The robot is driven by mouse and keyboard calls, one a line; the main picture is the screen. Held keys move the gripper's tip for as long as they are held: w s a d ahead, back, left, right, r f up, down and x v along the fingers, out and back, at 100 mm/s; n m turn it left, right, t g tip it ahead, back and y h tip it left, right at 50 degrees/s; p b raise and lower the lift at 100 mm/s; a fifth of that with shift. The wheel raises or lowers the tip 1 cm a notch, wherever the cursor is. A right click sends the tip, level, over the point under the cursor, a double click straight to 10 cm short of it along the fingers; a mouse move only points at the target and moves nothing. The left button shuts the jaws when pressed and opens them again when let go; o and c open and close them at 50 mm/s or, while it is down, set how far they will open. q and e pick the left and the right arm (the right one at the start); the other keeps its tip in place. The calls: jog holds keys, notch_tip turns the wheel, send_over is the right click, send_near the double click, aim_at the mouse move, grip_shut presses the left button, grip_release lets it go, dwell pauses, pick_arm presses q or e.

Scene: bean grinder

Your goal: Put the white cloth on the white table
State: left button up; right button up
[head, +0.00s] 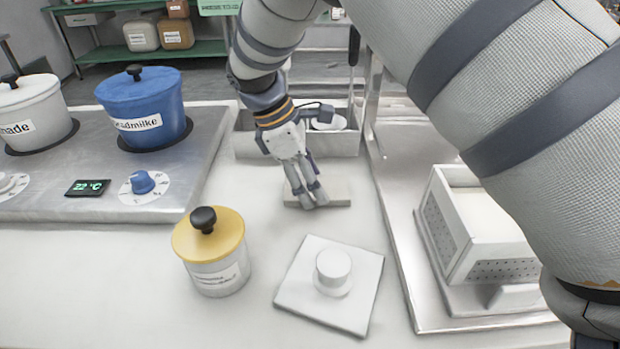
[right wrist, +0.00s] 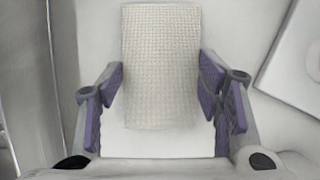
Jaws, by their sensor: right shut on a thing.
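The white cloth (head: 338,193) is a small, flat, textured rectangle at the white table (head: 100,285), behind the square white lid. My right gripper (head: 312,197) points down at it, with its fingertips over the cloth's left and middle part. In the right wrist view the cloth (right wrist: 160,65) lies lengthwise between the two purple-padded fingers (right wrist: 163,98), which are shut on it. Whether the cloth touches the table or is slightly above it I cannot tell. My left gripper is not in view.
A yellow-lidded jar (head: 212,265) and a square white lid with a knob (head: 330,285) stand in front. A metal bin (head: 255,143) is behind, a stove with a blue pot (head: 150,100) at left. A metal tray with a white perforated box (head: 450,245) is at right.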

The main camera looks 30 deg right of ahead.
jog(key=shift+f, duration=0.1)
jog(key=o, duration=1)
jog(key=v, duration=1.2)
jog(key=shift+b, duration=0.3)
